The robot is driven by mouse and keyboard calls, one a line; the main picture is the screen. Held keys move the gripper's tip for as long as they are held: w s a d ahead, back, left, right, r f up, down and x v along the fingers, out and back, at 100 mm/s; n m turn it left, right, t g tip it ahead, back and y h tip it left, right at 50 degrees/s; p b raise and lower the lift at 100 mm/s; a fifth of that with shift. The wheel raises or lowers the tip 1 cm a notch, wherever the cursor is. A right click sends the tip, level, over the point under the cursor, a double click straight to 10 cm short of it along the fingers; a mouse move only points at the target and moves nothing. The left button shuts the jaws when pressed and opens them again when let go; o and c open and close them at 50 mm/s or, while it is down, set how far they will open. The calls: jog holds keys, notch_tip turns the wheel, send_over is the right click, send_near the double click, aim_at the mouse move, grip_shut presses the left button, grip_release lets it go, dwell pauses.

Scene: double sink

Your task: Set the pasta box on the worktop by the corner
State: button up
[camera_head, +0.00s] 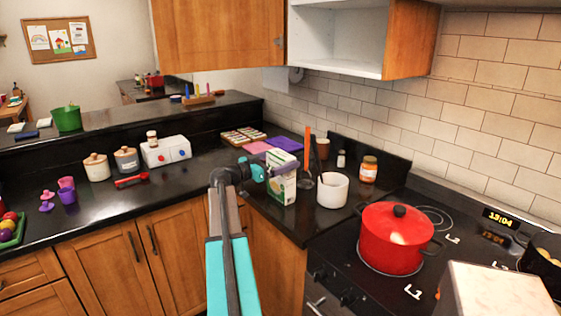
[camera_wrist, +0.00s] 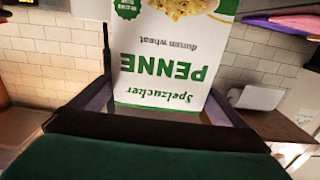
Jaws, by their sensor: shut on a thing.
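The pasta box (camera_head: 284,181), white and green with a penne label, is upright in the head view at the inner corner stretch of the black worktop (camera_head: 190,196). My gripper (camera_head: 264,171) is shut on it from the left. In the wrist view the box (camera_wrist: 165,55) fills the middle with its lettering upside down, between the dark fingers of my gripper (camera_wrist: 160,108). The box's base is close to the worktop; I cannot tell whether it touches.
A white utensil pot (camera_head: 332,191) stands just right of the box. A red pot (camera_head: 391,238) is on the hob further right.

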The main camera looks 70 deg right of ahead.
jog(key=o, duration=1.7)
jog(key=shift+r+p, duration=0.2)
jog(key=shift+p, duration=0.15)
jog(key=b+v, duration=0.3)
jog(key=v, duration=0.9)
jog(key=shift+a+f, duration=0.1)
jog(key=shift+f, duration=0.05)
